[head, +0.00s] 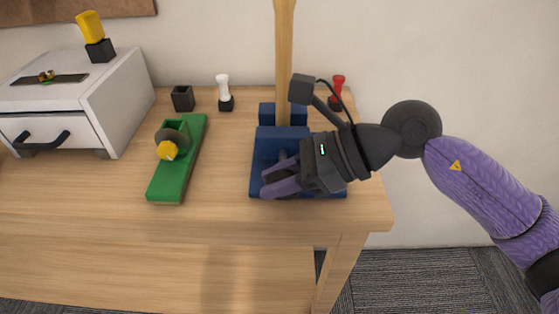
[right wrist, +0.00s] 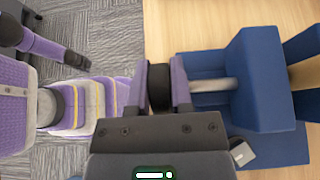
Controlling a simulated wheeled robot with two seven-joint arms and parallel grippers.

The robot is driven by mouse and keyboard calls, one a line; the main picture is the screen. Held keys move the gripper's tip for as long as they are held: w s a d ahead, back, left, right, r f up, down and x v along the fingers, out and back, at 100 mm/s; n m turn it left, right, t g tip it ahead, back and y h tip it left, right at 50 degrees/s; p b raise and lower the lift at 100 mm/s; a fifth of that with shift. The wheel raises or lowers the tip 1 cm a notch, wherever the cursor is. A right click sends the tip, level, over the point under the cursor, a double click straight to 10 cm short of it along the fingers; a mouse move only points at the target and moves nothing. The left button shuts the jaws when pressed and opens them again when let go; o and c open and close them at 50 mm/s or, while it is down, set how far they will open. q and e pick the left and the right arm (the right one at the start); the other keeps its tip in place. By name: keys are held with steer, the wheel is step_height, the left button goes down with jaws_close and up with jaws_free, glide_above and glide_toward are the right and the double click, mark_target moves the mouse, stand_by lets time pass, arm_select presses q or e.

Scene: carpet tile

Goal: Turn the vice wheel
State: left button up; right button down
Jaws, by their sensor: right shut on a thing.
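A blue vice (head: 263,180) stands near the right front of the wooden table. A tall wooden bar (head: 284,60) stands upright in it. In the right wrist view, a metal screw rod (right wrist: 214,86) runs from the blue vice block (right wrist: 262,85) to a black wheel (right wrist: 160,90). My right gripper (head: 272,184) is at the front of the vice. In the right wrist view, its purple fingers (right wrist: 161,82) are shut on the black wheel, one on each side. In the head view the gripper hides the wheel. My left gripper is not in the head view.
A green block with a grey ring and yellow knob (head: 181,172) lies left of the vice. Behind stand a black holder (head: 183,98), a white-topped piece (head: 223,88) and a red-topped piece (head: 338,88). A white drawer box (head: 120,95) stands at left.

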steer(key=shift+h+p, duration=0.4)
steer(key=shift+p, duration=0.1)
steer(key=c, duration=0.5)
jaws_free()
steer(key=shift+c, duration=0.2)
steer(key=p+v, duration=0.2)
steer(key=v, duration=0.7)
steer(key=shift+d+r, duration=0.25)
steer(key=shift+d, duration=0.05)
